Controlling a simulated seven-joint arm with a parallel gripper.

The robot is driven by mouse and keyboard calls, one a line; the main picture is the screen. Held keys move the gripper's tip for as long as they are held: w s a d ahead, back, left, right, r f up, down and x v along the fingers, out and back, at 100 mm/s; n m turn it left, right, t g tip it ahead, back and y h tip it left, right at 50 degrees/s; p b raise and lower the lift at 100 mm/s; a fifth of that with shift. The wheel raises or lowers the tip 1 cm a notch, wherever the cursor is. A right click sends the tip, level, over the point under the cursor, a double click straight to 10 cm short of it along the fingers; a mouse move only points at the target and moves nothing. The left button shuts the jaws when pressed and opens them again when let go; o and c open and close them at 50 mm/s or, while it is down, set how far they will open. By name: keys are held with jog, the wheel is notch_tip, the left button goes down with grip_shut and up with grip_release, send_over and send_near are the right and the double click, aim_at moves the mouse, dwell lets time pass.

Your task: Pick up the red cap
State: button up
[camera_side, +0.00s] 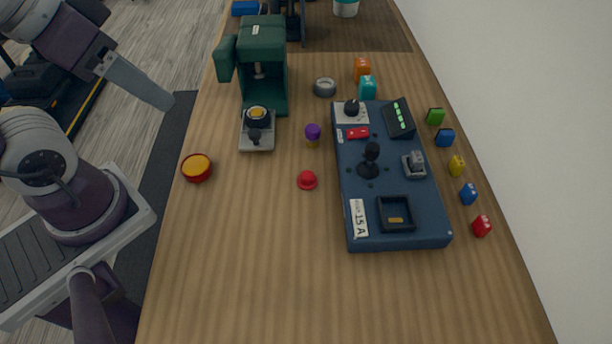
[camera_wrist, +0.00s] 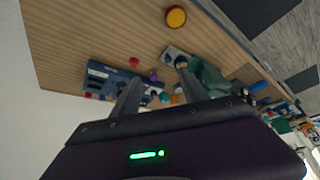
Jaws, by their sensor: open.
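The small red cap (camera_side: 307,180) lies by itself on the wooden table, left of the dark blue panel. It has a domed top and a brim. It also shows small in the wrist view (camera_wrist: 134,62), beyond my fingertips. My gripper (camera_wrist: 159,75) is open and empty, with its two fingers apart. In the side view my gripper (camera_side: 165,100) hangs at the upper left, near the table's left edge, well away from the cap; one finger shows there.
The blue panel (camera_side: 348,228) carries a joystick, switches and a tray. A purple-topped piece (camera_side: 312,132) stands behind the cap. A red-and-yellow round tub (camera_side: 196,168) sits at the left edge, and a green machine (camera_side: 263,60) stands behind. The front table is clear.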

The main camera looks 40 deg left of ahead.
jog(key=shift+o, duration=1.2)
jog(key=m+g, duration=0.5)
jog(key=m, duration=0.5)
send_over(306, 175)
jog(key=f, duration=1.6)
jog(key=shift+a+f, duration=0.2)
jog(key=shift+m+g, duration=0.3)
notch_tip(306, 175, down, 8)
jog(key=shift+d+f, duration=0.15)
grip_shut()
